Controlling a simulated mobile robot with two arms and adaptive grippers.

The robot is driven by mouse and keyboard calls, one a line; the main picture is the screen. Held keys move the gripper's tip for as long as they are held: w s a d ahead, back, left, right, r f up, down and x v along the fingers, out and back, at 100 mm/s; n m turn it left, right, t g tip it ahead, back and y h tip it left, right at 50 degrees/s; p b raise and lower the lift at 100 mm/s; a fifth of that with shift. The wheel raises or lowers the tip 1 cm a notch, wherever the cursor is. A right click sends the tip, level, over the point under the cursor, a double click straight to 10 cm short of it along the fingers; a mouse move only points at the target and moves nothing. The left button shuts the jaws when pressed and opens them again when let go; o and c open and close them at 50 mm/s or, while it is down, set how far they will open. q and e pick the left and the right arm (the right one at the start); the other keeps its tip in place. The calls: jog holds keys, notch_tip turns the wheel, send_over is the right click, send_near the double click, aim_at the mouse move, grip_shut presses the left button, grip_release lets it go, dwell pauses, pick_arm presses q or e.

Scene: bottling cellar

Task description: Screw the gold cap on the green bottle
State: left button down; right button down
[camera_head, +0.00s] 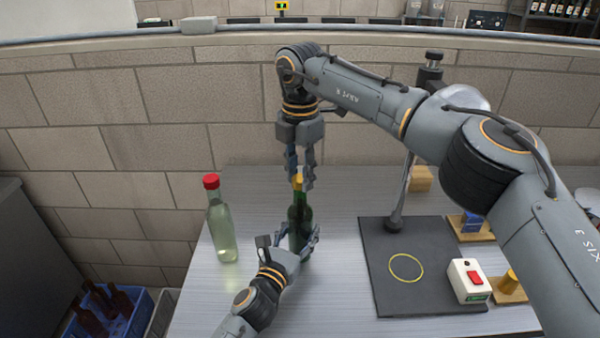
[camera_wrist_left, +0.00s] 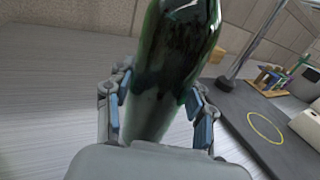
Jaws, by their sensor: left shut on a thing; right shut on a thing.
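The green bottle (camera_head: 299,217) stands upright on the grey bench, left of the black mat. My left gripper (camera_head: 306,243) is shut around its lower body. In the left wrist view the bottle (camera_wrist_left: 170,70) rises between the fingers of my left gripper (camera_wrist_left: 160,115). The gold cap (camera_head: 298,180) shows at the top of the bottle's neck, between the fingertips of my right gripper (camera_head: 300,178). The right gripper points straight down and is shut on the cap. The fingers partly hide the cap, so I cannot tell how it sits on the thread.
A clear bottle with a red cap (camera_head: 221,219) stands to the left. Right are a black mat (camera_head: 385,285) with a yellow ring, a white box with a red button (camera_head: 467,281), wooden holders (camera_head: 472,228) and a dark stand. A blue crate (camera_head: 113,318) is lower left.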

jog(key=m, duration=0.8)
jog(key=shift+m, duration=0.4)
jog(key=c, duration=0.9)
grip_release()
notch_tip(320, 180, up, 12)
pick_arm(q)
jog(key=shift+c, duration=2.1)
grip_release()
